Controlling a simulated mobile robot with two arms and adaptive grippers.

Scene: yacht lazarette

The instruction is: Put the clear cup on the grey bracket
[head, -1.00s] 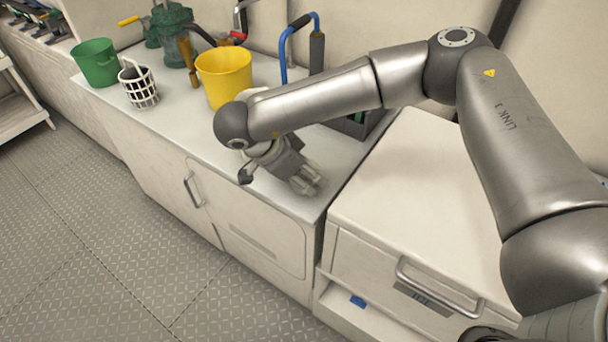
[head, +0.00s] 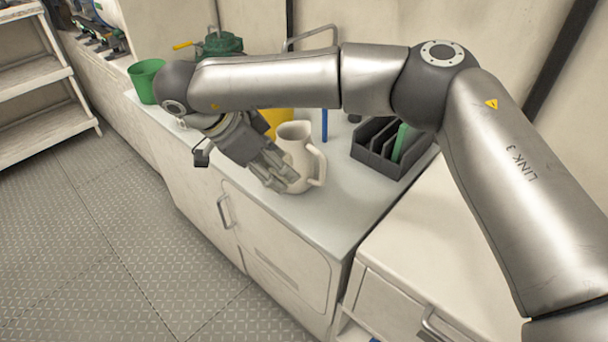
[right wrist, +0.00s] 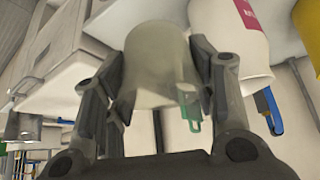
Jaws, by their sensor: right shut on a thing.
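In the right wrist view the clear cup (right wrist: 158,55) is a see-through, greyish tumbler between the fingers of my right gripper (right wrist: 160,85), which is shut on it. In the head view my right gripper (head: 277,174) is over the front of the white counter, with its fingers in front of a white jug; the cup is hard to make out there. I cannot pick out the grey bracket for certain in either view. My left gripper is not in view.
The white jug (head: 298,150) stands close beside my right gripper. A yellow bucket (head: 277,120) is partly hidden behind my arm. A dark divided rack (head: 376,155) stands to the right, a green bucket (head: 146,80) at the left. The counter front (head: 318,215) is clear.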

